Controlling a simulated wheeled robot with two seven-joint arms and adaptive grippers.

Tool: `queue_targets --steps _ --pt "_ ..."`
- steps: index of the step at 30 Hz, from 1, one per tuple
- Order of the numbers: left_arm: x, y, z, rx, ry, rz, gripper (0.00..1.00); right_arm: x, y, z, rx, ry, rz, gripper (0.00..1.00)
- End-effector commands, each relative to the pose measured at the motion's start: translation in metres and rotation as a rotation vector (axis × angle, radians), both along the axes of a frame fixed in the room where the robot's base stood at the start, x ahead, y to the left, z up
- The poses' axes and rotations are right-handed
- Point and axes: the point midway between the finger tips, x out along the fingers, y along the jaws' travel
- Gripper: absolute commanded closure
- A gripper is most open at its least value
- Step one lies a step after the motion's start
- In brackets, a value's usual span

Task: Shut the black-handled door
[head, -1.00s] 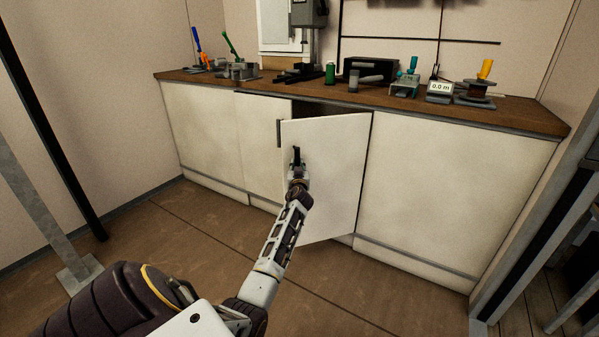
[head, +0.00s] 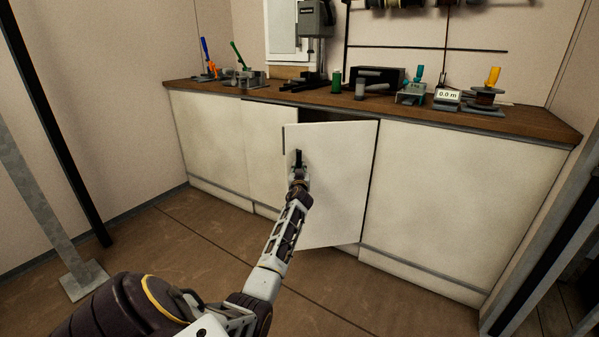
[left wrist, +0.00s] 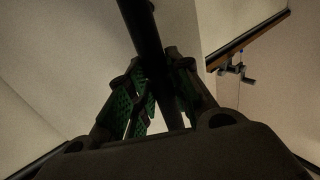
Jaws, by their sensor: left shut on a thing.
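The white cabinet door (head: 340,185) stands partly open under the counter, its hinge side at the right and its free edge swung out towards me. A dark gap shows above it. Its black handle (head: 298,156) is upright near the free edge. My left gripper (head: 298,172) is at the handle and shut on it. In the left wrist view the handle (left wrist: 149,38) is a dark bar running down between the green-padded fingers of my left gripper (left wrist: 157,88). The gripper and arm hide the handle's lower part. My right gripper is not in view.
The brown counter top (head: 222,88) carries several tools, a green spool (head: 336,80), a black box (head: 378,76) and a small display (head: 447,97). Shut white panels flank the door. A grey post (head: 40,200) stands at the left. The brown floor (head: 180,235) before the cabinet is clear.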

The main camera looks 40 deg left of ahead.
Motion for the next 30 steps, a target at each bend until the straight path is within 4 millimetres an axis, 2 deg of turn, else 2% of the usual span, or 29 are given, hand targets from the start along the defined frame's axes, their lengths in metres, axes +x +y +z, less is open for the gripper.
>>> queue_targets --steps 5,30 --pt "0.0 0.006 -0.001 0.0 0.001 0.007 1.0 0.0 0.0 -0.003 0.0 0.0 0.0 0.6" --pt "0.031 0.05 -0.001 0.001 0.001 0.005 1.0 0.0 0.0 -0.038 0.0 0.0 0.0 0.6"
